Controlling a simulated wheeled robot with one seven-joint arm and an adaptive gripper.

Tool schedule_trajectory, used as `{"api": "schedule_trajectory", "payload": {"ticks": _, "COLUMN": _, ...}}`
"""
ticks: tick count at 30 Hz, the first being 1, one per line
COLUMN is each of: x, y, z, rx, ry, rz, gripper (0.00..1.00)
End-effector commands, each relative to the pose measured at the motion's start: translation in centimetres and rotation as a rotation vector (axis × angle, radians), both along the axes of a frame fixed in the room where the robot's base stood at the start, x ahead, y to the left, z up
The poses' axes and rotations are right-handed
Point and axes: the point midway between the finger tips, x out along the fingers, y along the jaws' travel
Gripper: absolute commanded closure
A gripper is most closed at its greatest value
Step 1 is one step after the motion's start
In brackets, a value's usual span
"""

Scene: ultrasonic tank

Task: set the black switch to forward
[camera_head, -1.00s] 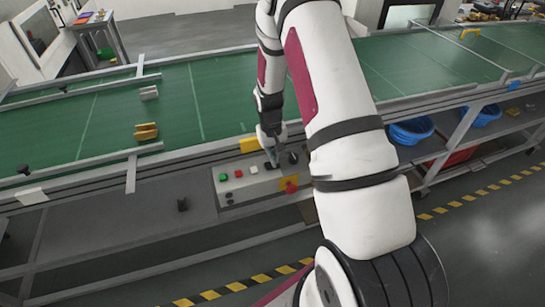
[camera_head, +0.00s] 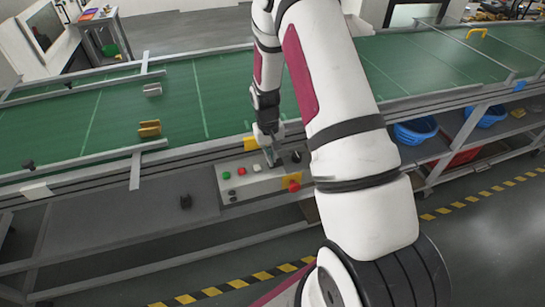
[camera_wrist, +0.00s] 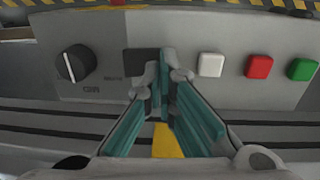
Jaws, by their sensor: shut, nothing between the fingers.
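The grey control box (camera_head: 255,183) stands on the shelf at the conveyor's near side. In the wrist view, a black rectangular switch (camera_wrist: 138,62) sits on its panel, partly covered by my fingers. A small label below its left side is too blurred to read, and its right side is hidden. To its left is a round black knob (camera_wrist: 75,63) with a white pointer line standing nearly upright; the knob also shows in the head view (camera_head: 296,157). My gripper (camera_wrist: 163,68) is shut and empty, its tips at the switch's right part. I cannot tell whether they touch it.
White (camera_wrist: 211,65), red (camera_wrist: 259,67) and green (camera_wrist: 302,69) buttons sit right of the switch in the wrist view. A red knob (camera_head: 293,183) is on the box's near right corner. The green conveyor (camera_head: 180,100) lies behind, with a yellow block (camera_head: 149,129) on it.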

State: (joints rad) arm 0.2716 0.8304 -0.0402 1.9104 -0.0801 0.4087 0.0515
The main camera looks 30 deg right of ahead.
Motion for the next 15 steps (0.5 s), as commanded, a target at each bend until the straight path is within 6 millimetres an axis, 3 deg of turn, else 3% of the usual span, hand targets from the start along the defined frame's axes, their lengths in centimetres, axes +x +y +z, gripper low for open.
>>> {"api": "schedule_trajectory", "payload": {"ticks": 15, "x": 0.2, "y": 1.1, "z": 9.9, "rx": -0.004, "ry": -0.008, "rz": 0.0, "gripper": 1.0}}
